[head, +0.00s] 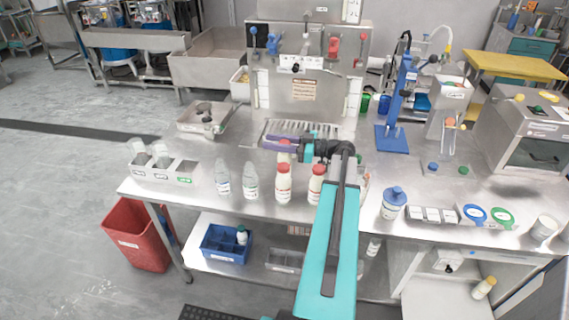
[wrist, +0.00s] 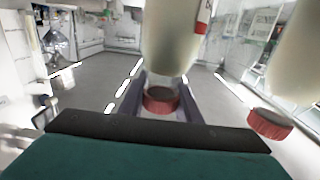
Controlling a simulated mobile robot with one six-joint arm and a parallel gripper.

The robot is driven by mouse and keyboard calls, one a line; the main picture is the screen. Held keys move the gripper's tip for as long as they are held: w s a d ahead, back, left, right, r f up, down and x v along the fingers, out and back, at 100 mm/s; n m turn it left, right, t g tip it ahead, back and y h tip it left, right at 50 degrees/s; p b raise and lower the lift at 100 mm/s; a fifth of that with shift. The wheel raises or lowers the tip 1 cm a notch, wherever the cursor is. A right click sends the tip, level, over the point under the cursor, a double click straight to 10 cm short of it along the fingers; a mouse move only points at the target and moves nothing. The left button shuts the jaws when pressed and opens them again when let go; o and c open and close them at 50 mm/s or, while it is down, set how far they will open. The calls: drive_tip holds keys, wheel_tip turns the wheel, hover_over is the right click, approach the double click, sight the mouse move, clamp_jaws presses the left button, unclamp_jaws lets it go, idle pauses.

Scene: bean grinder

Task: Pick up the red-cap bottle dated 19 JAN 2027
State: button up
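Two red-cap bottles with pale contents stand at the front middle of the table in the head view, a left one (head: 283,187) and a right one (head: 316,186). A third red-cap bottle (head: 284,157) shows behind them at my gripper (head: 272,143). In the wrist view, which looks upside down, one red cap (wrist: 161,99) lies between my purple fingers, which appear open around it. Contact cannot be made out. Another red-cap bottle (wrist: 269,122) is at the right there, outside the fingers. No date on any label is readable.
Two clear bottles (head: 222,180) stand left of the red-cap ones. A divided tray (head: 165,173) is at the left table edge. A blue-cap bottle (head: 393,203) stands right of my arm. A large metal machine (head: 305,75) stands behind. A strip of table between tray and machine is free.

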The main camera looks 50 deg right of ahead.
clamp_jaws()
drive_tip(key=shift+r, duration=0.15)
wheel_tip(320, 180, up, 10)
drive_tip(key=b, duration=0.3)
idle(0.5)
idle(0.5)
